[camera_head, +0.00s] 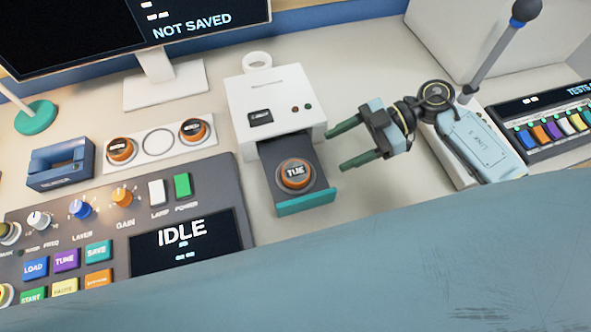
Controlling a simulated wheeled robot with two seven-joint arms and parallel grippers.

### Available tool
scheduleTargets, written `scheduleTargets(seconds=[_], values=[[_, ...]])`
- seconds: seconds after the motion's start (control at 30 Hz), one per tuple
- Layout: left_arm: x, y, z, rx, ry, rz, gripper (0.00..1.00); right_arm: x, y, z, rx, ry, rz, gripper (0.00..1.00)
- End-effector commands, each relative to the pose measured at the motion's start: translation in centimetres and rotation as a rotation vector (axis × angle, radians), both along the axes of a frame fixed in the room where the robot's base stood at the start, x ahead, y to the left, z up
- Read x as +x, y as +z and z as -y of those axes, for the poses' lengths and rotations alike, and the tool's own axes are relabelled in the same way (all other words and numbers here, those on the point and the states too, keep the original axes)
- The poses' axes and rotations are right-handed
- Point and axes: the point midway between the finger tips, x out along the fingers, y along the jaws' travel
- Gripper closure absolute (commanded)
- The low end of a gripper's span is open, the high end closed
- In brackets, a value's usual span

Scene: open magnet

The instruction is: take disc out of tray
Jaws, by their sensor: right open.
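The disc (295,173) is orange-rimmed with a dark top that reads "TUE". It lies in the dark tray (284,197), which is slid out of the front of a white box-shaped machine (273,101) and has a teal front edge. My right gripper (338,149) is to the right of the tray, with its two green fingers apart and pointing left toward the disc. It is open and empty, and the fingertips look apart from the disc. My left gripper is not in view.
A white rack (158,143) left of the machine holds two similar discs with an empty ring between them. A blue holder (61,164) stands beside it. A control panel (122,240) reading "IDLE" is at front left. A tester (545,121) is at right, a monitor (95,30) behind.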

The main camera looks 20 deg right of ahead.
Motion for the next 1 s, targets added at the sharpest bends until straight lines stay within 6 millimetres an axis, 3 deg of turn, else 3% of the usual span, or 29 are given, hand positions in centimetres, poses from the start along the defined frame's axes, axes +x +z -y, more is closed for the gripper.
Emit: scheduleTargets(seconds=[0.1,0.37,0.7,1.0], values=[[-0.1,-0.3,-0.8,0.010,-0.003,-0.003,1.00,-0.1,-0.9,-2.1,0.005,0.000,0.000,0.37],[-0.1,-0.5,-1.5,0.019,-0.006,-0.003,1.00,-0.1,-1.8,-4.0,0.004,-0.001,0.002,0.37],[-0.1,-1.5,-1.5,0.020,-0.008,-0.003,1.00,-0.3,-4.4,-7.8,0.004,-0.001,0.001,0.37],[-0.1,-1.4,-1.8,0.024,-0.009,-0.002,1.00,-0.3,-4.5,-8.1,0.002,-0.001,0.002,0.39]])
